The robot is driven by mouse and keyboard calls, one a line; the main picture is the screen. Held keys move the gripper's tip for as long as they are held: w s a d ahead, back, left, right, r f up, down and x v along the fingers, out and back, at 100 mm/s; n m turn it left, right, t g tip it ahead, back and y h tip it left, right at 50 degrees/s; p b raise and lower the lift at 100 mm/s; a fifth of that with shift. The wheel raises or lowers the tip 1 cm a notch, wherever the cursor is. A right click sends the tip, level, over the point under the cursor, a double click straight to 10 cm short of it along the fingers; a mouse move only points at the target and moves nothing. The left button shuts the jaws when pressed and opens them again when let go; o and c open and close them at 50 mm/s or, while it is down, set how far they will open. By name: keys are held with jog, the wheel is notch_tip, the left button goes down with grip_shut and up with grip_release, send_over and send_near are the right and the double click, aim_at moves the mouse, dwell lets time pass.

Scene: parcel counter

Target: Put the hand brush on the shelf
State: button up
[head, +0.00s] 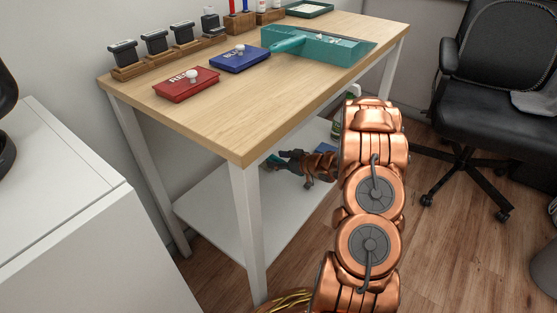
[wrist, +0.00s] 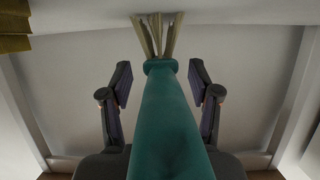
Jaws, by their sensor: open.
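The hand brush (wrist: 168,125) has a teal handle running up the middle of the wrist view, with pale bristles (wrist: 157,33) at its far end. My gripper (wrist: 160,82) is open, one finger on each side of the handle, with a gap showing on both sides. In the head view my gripper (head: 284,159) reaches in over the white lower shelf (head: 215,205) of the table. I cannot tell whether the brush touches the shelf.
The wooden tabletop (head: 225,115) is above my arm, with red (head: 187,87) and blue (head: 240,60) trays, a teal box-like piece with a handle (head: 335,47) and stampers (head: 122,52). Table legs (head: 247,225) flank the shelf. A black chair (head: 500,90) stands at right, a white cabinet (head: 60,200) at left.

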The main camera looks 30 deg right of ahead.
jog(key=shift+r, duration=0.2)
jog(key=shift+r, duration=0.2)
jog(key=p+v, duration=0.2)
jog(key=v, duration=0.3)
jog(key=p+v, duration=0.2)
jog(key=v, duration=0.4)
jog(key=shift+d+r, duration=0.1)
jog(key=shift+r, duration=0.2)
jog(key=shift+s+d+r, duration=0.1)
jog(key=shift+s+d, duration=0.05)
jog(key=shift+s, duration=0.3)
